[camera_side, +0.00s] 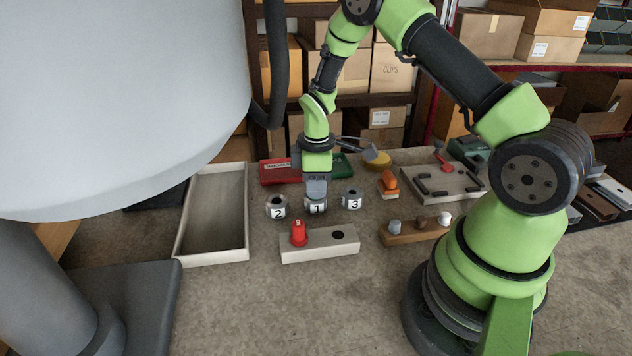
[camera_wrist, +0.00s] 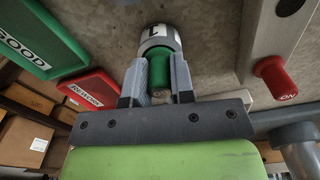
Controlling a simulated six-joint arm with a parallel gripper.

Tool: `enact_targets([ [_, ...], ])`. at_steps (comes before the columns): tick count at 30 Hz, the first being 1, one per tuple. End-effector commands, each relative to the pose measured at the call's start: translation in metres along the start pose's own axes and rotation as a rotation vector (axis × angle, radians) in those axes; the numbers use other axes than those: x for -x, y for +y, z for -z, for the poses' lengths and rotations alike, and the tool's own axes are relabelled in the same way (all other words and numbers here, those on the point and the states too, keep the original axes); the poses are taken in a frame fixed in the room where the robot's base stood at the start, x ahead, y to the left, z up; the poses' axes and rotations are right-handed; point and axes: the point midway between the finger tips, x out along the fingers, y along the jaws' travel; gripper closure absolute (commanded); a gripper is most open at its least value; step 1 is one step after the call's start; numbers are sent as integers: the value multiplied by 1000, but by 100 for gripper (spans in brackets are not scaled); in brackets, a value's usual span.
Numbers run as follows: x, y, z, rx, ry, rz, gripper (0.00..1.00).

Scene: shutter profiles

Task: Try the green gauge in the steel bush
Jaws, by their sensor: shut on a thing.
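My gripper (camera_side: 316,185) points down over the steel bush (camera_side: 316,207) marked 1, the middle one of three grey bushes. In the wrist view my gripper (camera_wrist: 158,78) is shut on the green gauge (camera_wrist: 160,63), with one finger on each side. The gauge lines up with the bush (camera_wrist: 156,33), and its far end meets the bush's mouth. How deep it sits inside cannot be told. In the side view the gauge is hidden by the gripper.
Bushes 2 (camera_side: 276,207) and 3 (camera_side: 352,198) stand close on either side. A pale block (camera_side: 322,252) in front holds a red NO gauge (camera_side: 298,234) beside an empty hole. The red REWORK tray (camera_wrist: 93,93) and green GOOD tray (camera_wrist: 36,42) lie behind. A cream tray (camera_side: 246,215) is empty.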

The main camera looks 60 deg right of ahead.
Motion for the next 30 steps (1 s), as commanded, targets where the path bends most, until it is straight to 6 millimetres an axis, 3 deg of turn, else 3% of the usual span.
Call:
enact_targets([
  [17, -2, 0, 0, 0, 1, -1, 100],
  [30, 16, 1, 0, 1, 1, -2, 100],
])
